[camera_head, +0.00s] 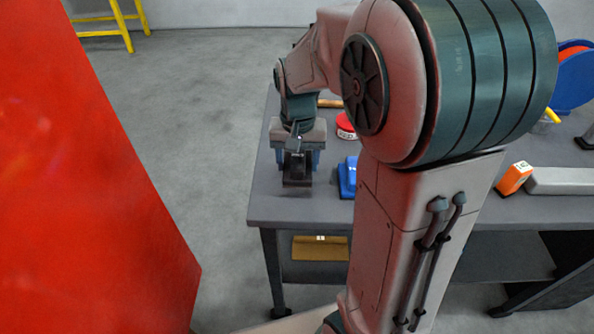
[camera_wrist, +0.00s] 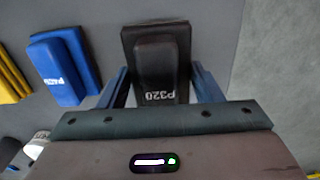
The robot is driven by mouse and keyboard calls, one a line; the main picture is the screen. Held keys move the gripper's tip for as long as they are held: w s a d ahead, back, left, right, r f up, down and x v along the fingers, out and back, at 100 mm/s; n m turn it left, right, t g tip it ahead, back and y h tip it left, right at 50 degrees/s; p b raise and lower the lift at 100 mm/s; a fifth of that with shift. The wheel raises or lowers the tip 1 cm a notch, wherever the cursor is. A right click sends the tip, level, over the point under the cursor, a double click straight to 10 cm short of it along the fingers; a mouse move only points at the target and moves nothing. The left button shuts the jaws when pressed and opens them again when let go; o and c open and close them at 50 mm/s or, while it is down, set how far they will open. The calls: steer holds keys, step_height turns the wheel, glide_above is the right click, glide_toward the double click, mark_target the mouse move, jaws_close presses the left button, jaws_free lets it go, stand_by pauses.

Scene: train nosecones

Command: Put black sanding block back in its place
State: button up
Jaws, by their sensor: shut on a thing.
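The black sanding block (camera_head: 297,170) is at the left end of the grey workbench in the head view. In the wrist view the black sanding block (camera_wrist: 156,68) is marked P320 and sits between the two blue fingers. My gripper (camera_head: 297,160) is shut on it from above. The fingers of my gripper (camera_wrist: 160,85) reach along both sides of the block. I cannot tell for sure whether the block touches the bench top. A blue sanding block (camera_head: 347,177) lies on the bench to its right, and this blue block (camera_wrist: 62,65) is on the left in the wrist view.
The workbench (camera_head: 262,205) ends just left of my gripper. A yellow block (camera_wrist: 12,78) lies beyond the blue one. A red round item (camera_head: 345,125) and an orange box (camera_head: 514,178) are on the bench. A large red panel (camera_head: 90,190) stands left, with floor between.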

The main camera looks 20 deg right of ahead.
steer(key=shift+f, duration=2)
steer(key=o, duration=0.9)
